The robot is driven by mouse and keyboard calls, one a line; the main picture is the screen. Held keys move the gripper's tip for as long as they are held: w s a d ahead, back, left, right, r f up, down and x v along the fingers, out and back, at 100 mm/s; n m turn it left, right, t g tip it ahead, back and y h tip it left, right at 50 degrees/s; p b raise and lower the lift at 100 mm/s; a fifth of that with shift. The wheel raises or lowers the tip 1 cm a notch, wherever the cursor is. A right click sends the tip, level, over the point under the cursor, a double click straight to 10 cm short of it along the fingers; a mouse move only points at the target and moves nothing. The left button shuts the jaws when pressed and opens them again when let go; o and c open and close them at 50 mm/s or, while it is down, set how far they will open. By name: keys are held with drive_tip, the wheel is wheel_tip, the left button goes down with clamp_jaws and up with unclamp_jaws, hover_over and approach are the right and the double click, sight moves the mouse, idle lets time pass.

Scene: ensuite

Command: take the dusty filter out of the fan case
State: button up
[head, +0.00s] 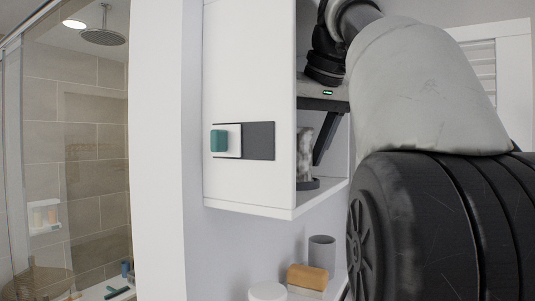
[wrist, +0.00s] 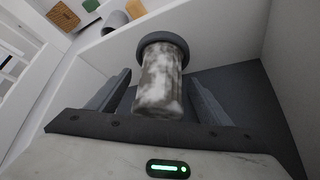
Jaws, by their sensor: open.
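The dusty filter (head: 305,151) is a mottled grey-white cylinder standing upright inside the open side of the white case (head: 250,75). A dark round piece (head: 307,184) is at its lower end. In the wrist view, the filter (wrist: 160,82) lies between the two fingers of my gripper (wrist: 160,77), with a visible gap on each side. The dark round piece (wrist: 163,42) shows beyond the fingertips. My gripper (head: 317,162) points down into the case and is open, not closed on the filter. My arm hides part of the case's right side.
The case front carries a dark strip (head: 260,141) with a white block and teal knob (head: 218,141). Below are a grey cup (head: 321,248), a tan block (head: 307,277) and a white round item (head: 268,291). Case walls stand close around my gripper.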

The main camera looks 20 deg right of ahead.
sight(299, 128)
drive_tip(key=c, duration=1.2)
drive_tip(key=shift+o, duration=0.2)
drive_tip(key=shift+r, duration=0.15)
drive_tip(key=shift+r+p, duration=0.5)
drive_tip(key=shift+r, duration=0.65)
drive_tip(key=shift+r, duration=0.15)
drive_tip(key=shift+s+d+r, duration=0.15)
drive_tip(key=shift+r, duration=0.65)
drive_tip(key=shift+r, duration=0.15)
